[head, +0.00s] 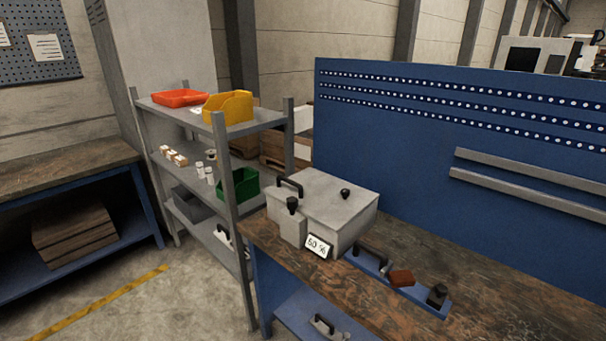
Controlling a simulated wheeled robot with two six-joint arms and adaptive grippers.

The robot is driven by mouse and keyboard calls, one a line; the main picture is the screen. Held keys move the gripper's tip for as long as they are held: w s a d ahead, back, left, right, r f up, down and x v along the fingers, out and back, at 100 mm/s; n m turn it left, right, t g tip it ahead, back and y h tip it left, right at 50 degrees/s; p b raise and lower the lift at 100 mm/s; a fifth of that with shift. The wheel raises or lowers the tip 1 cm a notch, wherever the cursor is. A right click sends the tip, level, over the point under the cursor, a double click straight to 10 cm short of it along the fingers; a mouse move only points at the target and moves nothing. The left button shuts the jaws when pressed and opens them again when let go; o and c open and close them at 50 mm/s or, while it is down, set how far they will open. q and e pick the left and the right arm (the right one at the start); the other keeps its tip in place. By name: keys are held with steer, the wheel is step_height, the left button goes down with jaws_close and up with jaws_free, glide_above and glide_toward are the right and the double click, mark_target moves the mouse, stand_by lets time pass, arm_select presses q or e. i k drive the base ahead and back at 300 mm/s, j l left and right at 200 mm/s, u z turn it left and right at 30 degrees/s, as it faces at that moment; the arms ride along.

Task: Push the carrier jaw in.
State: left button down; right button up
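A pale grey box (322,205) with a black handle and black knobs stands on the worn brown workbench (400,318). A card reading "50 %" (318,246) is at its front. A narrow blue plate (420,299) lies on the bench to the right of the box. It bears a black handle (372,254), a red-brown block (401,278) and a black knobbed piece (437,295) near its right end. I cannot tell which part is the carrier jaw. Neither of my grippers is in view.
A grey shelf rack (232,170) left of the bench holds an orange tray (180,97), a yellow bin (228,107) and a green bin (247,185). A blue perforated panel (440,150) stands behind the bench. The bench's front right is clear.

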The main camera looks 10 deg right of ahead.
mark_target(437, 297)
steer(key=z, duration=1.3)
